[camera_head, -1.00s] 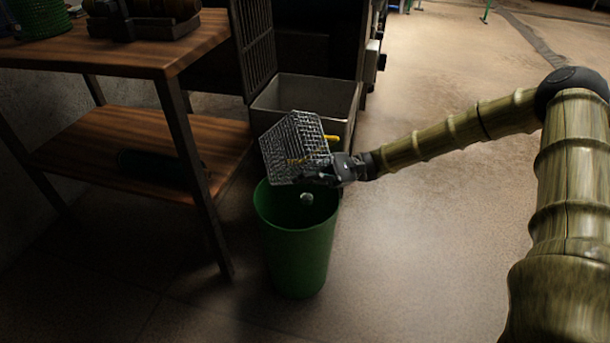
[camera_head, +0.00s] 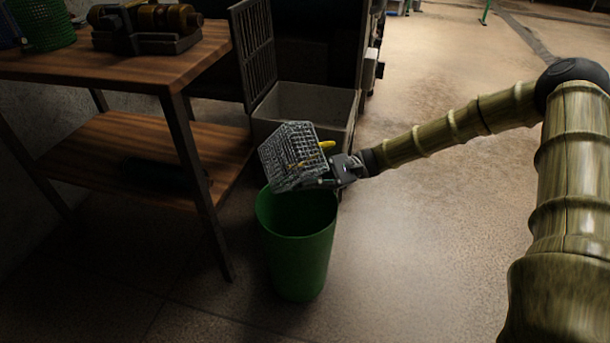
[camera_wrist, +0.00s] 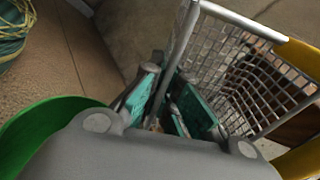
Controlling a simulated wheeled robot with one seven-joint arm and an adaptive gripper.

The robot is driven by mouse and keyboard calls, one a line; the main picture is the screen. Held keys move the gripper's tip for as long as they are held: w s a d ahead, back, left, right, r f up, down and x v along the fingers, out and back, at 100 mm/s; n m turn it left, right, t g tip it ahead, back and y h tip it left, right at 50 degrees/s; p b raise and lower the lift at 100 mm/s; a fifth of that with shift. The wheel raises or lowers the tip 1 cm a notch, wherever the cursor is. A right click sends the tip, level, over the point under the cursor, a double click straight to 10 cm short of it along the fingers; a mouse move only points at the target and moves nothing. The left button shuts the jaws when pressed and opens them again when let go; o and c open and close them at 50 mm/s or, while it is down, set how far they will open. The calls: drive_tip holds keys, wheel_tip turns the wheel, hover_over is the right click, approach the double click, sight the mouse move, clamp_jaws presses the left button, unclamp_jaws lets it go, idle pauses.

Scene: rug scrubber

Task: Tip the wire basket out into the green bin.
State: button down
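The wire basket (camera_head: 290,158) is a silvery mesh box held tilted above the mouth of the green bin (camera_head: 298,255). My gripper (camera_head: 333,180) is at the basket's lower right edge. In the wrist view, the teal finger pads of my gripper (camera_wrist: 168,98) are either side of a rod of the wire basket (camera_wrist: 240,75). Yellow parts (camera_head: 326,144) show at the basket's right side. Whether anything loose is left inside is unclear. The bin stands upright on the floor; its bottom is hidden. Its green rim (camera_wrist: 38,125) shows at left in the wrist view.
A wooden two-tier table (camera_head: 120,65) stands left of the bin, with a bench grinder (camera_head: 145,25) and a green mesh container (camera_head: 42,22) on top. A grey open box (camera_head: 310,105) is behind the basket. The floor (camera_head: 430,230) to the right is clear.

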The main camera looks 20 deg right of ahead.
sight(309, 151)
drive_tip(key=shift+r+t+h+p, duration=0.3)
drive_tip(key=shift+r+h+p, duration=0.75)
drive_tip(key=shift+p, duration=1.75)
drive_tip(key=shift+r+t+h+p, duration=0.3)
drive_tip(key=shift+r+h+p, duration=0.3)
drive_tip(key=shift+h+p, duration=1.5)
drive_tip(key=shift+y+p, duration=0.35)
drive_tip(key=shift+p, duration=0.85)
drive_tip(key=shift+f, duration=0.15)
drive_tip(key=shift+r+h+p, duration=0.5)
drive_tip(key=shift+r+p, duration=0.1)
drive_tip(key=shift+p, duration=0.65)
wheel_tip(309, 151, up, 2)
drive_tip(key=t+h+p, duration=0.1)
drive_tip(key=h+p, duration=0.1)
drive_tip(key=p, duration=0.2)
drive_tip(key=h+p, duration=0.2)
drive_tip(key=p, duration=0.2)
drive_tip(key=shift+r+n+t, duration=0.1)
drive_tip(key=shift+n+t, duration=0.2)
drive_tip(key=shift+t, duration=0.1)
drive_tip(key=r+h+p, duration=0.1)
drive_tip(key=h+p, duration=0.1)
drive_tip(key=p, duration=0.1)
drive_tip(key=shift+f+t+h+p, duration=0.1)
drive_tip(key=shift+t+h+p, duration=0.2)
drive_tip(key=shift+p, duration=0.15)
